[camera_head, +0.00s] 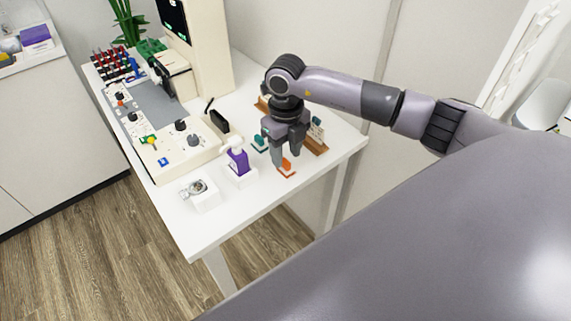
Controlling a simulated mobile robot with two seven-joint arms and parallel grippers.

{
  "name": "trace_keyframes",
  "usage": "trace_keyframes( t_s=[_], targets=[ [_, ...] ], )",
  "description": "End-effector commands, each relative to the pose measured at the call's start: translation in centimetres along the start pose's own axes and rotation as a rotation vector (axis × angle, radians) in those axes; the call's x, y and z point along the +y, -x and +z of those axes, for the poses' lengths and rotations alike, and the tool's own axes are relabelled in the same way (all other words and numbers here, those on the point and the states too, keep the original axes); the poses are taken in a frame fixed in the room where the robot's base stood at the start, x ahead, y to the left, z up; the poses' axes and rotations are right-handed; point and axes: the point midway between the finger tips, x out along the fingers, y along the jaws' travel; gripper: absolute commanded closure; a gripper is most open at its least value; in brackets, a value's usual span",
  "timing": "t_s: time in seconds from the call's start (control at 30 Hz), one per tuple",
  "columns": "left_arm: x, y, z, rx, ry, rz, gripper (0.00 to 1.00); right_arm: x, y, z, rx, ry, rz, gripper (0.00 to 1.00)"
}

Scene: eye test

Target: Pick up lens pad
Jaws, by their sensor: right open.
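My right gripper (286,157) points down over the front right part of the white table (235,209). Its fingers are apart, with nothing visible held between them. A small orange piece (286,165) on a flat base lies right at the fingertips; I cannot tell whether they touch it. A small teal piece (259,141) on a similar base stands just left of the gripper. Another teal piece (317,121) stands behind it to the right, at a brown wooden holder (316,146) partly hidden by the gripper. I cannot tell which piece is the lens pad. My left gripper is not in view.
A white block with a metal ring-shaped item (195,187) is near the front edge. A large cream instrument (165,125) fills the left side. The front right table corner is clear.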

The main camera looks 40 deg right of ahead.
Motion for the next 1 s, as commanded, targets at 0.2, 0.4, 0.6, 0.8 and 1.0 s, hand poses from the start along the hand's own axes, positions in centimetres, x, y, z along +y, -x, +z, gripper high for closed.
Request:
trace_keyframes(
  t_s=[0.2, 0.4, 0.6, 0.8, 1.0],
  targets=[
    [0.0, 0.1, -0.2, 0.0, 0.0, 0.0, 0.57, 0.1, -1.9, 0.0, 0.0, 0.002, 0.001, 0.55],
    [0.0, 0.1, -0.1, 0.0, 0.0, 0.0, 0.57, 0.1, -1.9, 0.0, -0.001, 0.002, 0.002, 0.55],
    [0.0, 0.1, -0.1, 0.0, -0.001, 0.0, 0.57, 0.1, -1.9, 0.0, -0.002, 0.002, 0.002, 1.0],
    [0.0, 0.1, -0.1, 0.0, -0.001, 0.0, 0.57, 0.1, -1.8, 0.0, -0.002, 0.002, 0.002, 1.0],
    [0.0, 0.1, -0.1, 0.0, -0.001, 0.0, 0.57, 0.1, -1.3, 0.1, -0.004, 0.002, 0.002, 1.0]
  ],
)
